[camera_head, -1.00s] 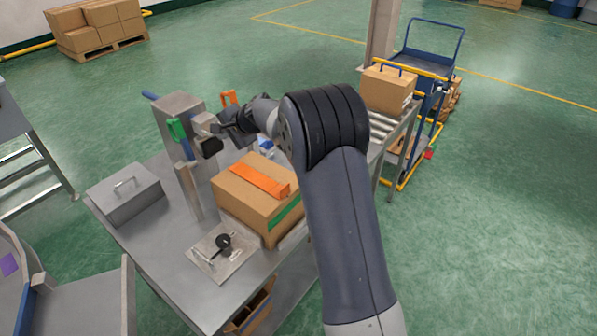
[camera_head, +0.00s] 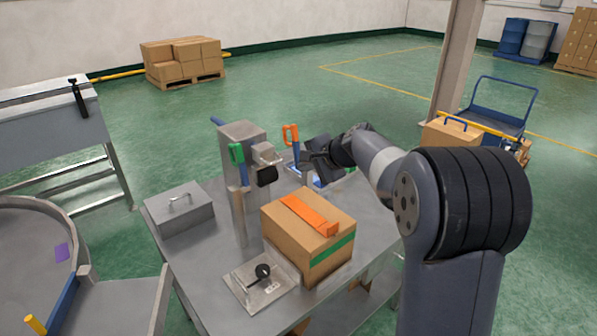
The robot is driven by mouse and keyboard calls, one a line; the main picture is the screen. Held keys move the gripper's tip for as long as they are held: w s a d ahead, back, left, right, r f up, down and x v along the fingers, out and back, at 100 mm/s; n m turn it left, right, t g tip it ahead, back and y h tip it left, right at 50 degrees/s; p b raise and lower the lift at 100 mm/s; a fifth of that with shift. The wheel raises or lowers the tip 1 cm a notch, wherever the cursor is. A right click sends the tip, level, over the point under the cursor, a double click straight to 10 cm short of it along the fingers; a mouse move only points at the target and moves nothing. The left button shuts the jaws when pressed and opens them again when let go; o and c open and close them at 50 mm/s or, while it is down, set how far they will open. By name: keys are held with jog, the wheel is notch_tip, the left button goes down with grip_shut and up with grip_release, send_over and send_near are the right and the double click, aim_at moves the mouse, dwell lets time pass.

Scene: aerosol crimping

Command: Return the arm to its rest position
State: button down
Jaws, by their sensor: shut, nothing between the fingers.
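My arm rises from the lower right and bends left over the steel worktable (camera_head: 190,270). My gripper (camera_head: 312,158) is at its end, beside the crimping fixture (camera_head: 240,150) and above the back of the table. The gripper is dark, small in view and partly turned away, with its fingers shut and nothing seen held in them. It is apart from the cardboard box (camera_head: 310,235), which stands in front of it with an orange strip on top and a green band on its side.
A grey lidded box (camera_head: 180,208) stands at the table's left. A plate with a black knob (camera_head: 262,272) lies at the front. An orange-handled tool (camera_head: 291,140) is close behind the gripper. A blue cart (camera_head: 500,108) stands at the right. Open green floor lies behind.

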jog(key=shift+s+d+r, duration=0.25)
jog(key=shift+s+r, duration=0.05)
jog(key=shift+s, duration=0.05)
jog(key=w+a+r+p+x, duration=0.1)
jog(key=p+x, duration=0.3)
jog(key=x, duration=0.8)
jog(key=shift+w+r, duration=0.35)
jog(key=shift+r, duration=0.05)
jog(key=shift+a, duration=0.15)
